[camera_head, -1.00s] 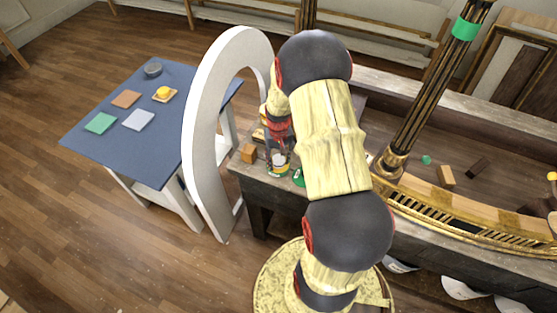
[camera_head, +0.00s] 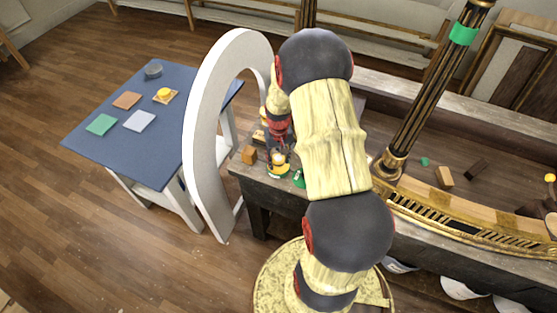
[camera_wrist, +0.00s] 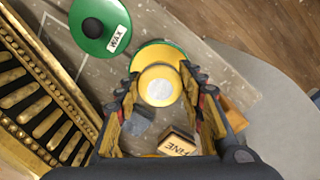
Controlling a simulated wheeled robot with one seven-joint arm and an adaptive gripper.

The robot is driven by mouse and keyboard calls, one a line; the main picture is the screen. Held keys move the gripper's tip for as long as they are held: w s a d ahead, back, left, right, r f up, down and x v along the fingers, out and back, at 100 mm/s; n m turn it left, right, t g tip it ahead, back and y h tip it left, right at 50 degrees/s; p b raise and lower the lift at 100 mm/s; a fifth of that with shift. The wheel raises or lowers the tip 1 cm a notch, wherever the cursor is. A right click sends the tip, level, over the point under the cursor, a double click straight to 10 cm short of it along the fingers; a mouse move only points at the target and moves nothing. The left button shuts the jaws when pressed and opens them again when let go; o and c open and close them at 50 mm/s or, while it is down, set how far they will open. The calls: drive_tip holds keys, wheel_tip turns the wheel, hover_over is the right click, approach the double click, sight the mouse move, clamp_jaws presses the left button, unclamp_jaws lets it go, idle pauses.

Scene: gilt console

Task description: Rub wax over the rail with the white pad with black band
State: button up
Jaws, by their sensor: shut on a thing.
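My gripper (camera_wrist: 160,98) is shut on a round piece with a pale top and yellow rim (camera_wrist: 160,86), which I take for the pad's grip. Its white sides and black band cannot be made out here. It is over the open green wax tin (camera_wrist: 158,52), whose yellow wax shows behind it; contact cannot be told. The head view shows my gripper (camera_head: 278,146) above the tin (camera_head: 278,174) at the bench's left end. The green lid marked WAX (camera_wrist: 100,25) lies beside it. The gilt curved rail (camera_head: 470,237) runs right of my arm, and at left in the wrist view (camera_wrist: 32,95).
A block marked FINE (camera_wrist: 178,143), a grey block (camera_wrist: 138,125) and an orange block (camera_head: 248,154) are close to the tin. A white arch (camera_head: 200,130) stands left of the bench. A gilt post (camera_head: 425,95) rises by the rail. Loose blocks lie behind the rail.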

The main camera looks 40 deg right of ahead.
drive_tip(key=shift+r+p, duration=1.55)
drive_tip(key=shift+r, duration=1.15)
